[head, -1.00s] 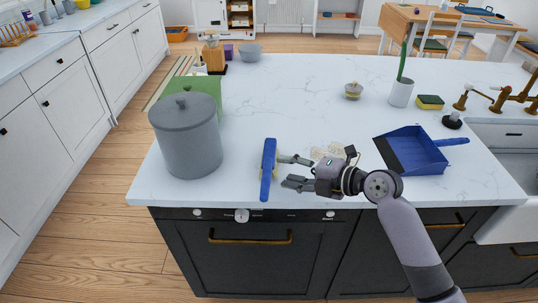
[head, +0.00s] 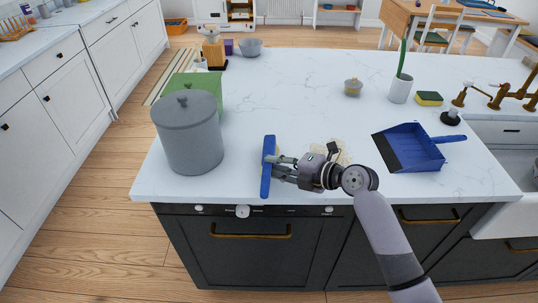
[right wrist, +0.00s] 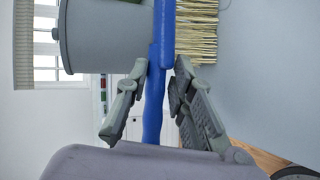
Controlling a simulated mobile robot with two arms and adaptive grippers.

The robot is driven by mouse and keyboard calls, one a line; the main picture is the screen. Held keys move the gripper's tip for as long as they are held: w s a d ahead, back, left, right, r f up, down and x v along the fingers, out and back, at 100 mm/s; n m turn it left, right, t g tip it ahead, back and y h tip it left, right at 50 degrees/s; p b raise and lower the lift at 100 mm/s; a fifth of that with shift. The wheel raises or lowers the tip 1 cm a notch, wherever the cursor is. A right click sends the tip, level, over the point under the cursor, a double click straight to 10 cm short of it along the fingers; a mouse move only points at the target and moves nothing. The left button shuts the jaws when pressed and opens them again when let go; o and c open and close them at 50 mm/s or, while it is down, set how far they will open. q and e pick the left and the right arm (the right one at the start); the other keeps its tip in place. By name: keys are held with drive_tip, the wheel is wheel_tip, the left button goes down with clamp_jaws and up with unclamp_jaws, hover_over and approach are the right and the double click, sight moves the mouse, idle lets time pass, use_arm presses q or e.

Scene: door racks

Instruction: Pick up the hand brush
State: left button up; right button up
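The hand brush (head: 267,168) has a long blue back and handle and stands near the front edge of the white counter. Its straw-coloured bristles (right wrist: 197,28) show in the right wrist view beside the blue handle (right wrist: 154,95). My right gripper (head: 276,167) reaches it from the right. In the right wrist view the fingertips (right wrist: 160,66) lie on both sides of the blue handle, close against it, so the gripper looks shut on it. The brush still appears at counter level. My left gripper is in neither view.
A grey lidded pot (head: 188,135) stands left of the brush, with a green box (head: 195,85) behind it. A blue dustpan (head: 412,148) lies to the right, and crumbs (head: 340,150) lie behind my gripper.

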clamp_jaws()
drive_tip(key=shift+r, duration=0.1)
